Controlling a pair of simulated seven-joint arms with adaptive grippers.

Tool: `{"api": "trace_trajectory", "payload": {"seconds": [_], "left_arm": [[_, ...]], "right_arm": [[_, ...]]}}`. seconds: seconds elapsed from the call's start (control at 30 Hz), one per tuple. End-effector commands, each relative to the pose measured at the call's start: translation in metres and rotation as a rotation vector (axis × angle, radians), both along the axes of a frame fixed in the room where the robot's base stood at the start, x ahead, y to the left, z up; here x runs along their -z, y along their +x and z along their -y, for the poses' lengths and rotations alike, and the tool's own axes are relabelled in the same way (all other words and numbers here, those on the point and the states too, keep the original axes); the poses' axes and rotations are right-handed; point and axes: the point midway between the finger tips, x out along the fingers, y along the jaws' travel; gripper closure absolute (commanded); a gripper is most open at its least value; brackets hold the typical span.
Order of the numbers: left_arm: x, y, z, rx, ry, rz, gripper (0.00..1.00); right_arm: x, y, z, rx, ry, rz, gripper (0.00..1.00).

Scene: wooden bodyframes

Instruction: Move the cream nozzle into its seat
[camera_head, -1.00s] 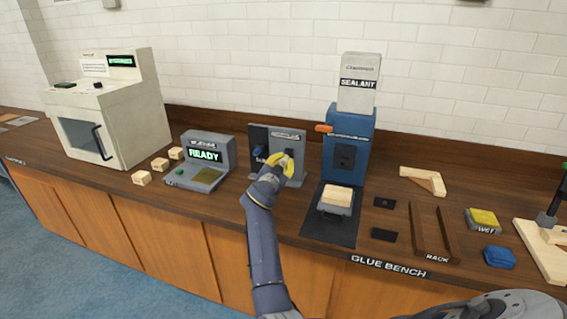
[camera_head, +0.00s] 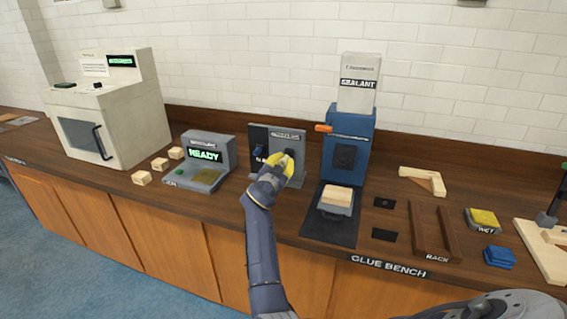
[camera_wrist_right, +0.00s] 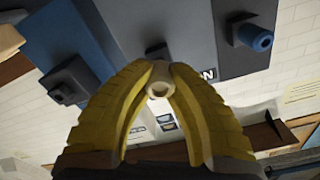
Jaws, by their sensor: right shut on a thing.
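My right gripper (camera_head: 284,163) has yellow fingers and is at the front of a two-tone panel stand (camera_head: 299,142), dark on its left and grey on its right. The right wrist view shows the yellow fingers (camera_wrist_right: 160,85) shut on the cream nozzle (camera_wrist_right: 160,80), a small ring-ended piece at the fingertips, close to the grey panel. The fingers hide most of the nozzle, and I cannot tell if it touches its seat. A blue nozzle (camera_wrist_right: 255,38) sticks out of the panel and shows at the dark half (camera_head: 260,152) in the head view. My left gripper is not in view.
A blue sealant dispenser (camera_head: 348,145) stands right of the panel, with a wooden block (camera_head: 337,194) at its base. A console reading READY (camera_head: 206,157) is to the left. A rack (camera_head: 417,232) and blue pads (camera_head: 499,257) lie at right.

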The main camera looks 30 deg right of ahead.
Motion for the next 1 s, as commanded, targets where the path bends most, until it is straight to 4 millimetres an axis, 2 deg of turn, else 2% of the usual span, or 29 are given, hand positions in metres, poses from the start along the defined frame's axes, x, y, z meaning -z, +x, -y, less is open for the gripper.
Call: {"api": "trace_trajectory", "payload": {"seconds": [1.0], "left_arm": [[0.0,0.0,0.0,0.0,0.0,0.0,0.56]], "right_arm": [[0.0,0.009,0.011,0.0,-0.002,0.0,1.0]]}}
